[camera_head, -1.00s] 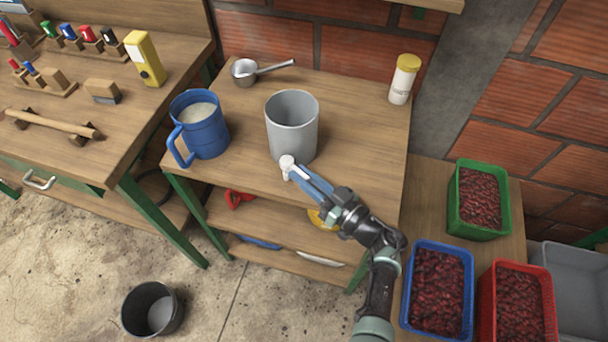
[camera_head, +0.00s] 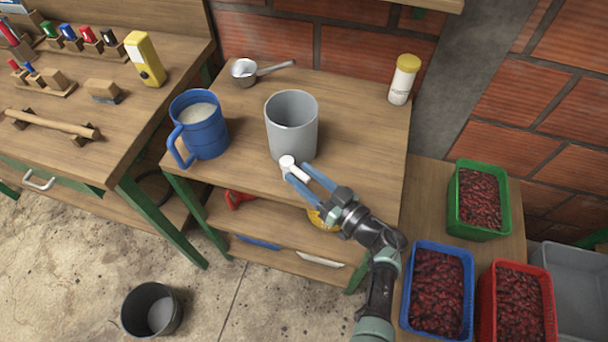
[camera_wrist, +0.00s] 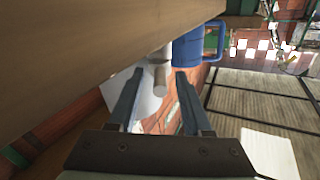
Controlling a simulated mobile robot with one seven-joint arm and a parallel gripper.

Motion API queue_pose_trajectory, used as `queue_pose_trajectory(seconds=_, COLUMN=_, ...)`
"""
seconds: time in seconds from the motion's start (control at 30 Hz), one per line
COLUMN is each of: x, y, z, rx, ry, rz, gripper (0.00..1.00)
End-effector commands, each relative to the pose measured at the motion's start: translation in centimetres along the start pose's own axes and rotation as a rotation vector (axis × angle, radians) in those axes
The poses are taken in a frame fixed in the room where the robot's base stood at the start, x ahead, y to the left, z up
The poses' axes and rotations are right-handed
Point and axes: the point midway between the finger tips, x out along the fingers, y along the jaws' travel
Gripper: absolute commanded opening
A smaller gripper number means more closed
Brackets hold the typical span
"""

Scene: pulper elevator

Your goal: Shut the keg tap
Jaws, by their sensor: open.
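The keg is a grey open-topped cylinder (camera_head: 292,128) standing upright near the front edge of the wooden table. Its white tap (camera_head: 288,162) sticks out at the front of its base. My gripper (camera_head: 299,174) is open at the tap, one finger to each side of its outer end. In the wrist view, the tap's pale rod (camera_wrist: 160,76) shows between the two spread fingers (camera_wrist: 160,92), with visible gaps. I cannot tell whether either finger touches it. The keg's lower part is mostly hidden in the wrist view.
A blue jug (camera_head: 205,142) with pale contents stands left of the keg. A steel scoop (camera_head: 244,72) and a yellow-capped bottle (camera_head: 402,82) stand farther back. A dark bucket (camera_head: 152,310) is on the floor. Crates of red fruit, including a blue one (camera_head: 438,286), stand at the right.

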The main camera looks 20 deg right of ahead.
Motion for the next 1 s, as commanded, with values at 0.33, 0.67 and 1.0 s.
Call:
queue_pose_trajectory(seconds=0.33, x=-5.0, y=0.1, z=0.0, rx=0.001, ry=0.0, rz=0.007, gripper=0.49)
queue_pose_trajectory(seconds=0.67, x=-11.4, y=0.1, z=0.0, rx=0.0, ry=0.001, rz=0.004, gripper=0.49)
queue_pose_trajectory(seconds=1.0, x=-13.0, y=0.0, z=0.0, rx=0.0, ry=0.0, rz=0.0, gripper=0.49)
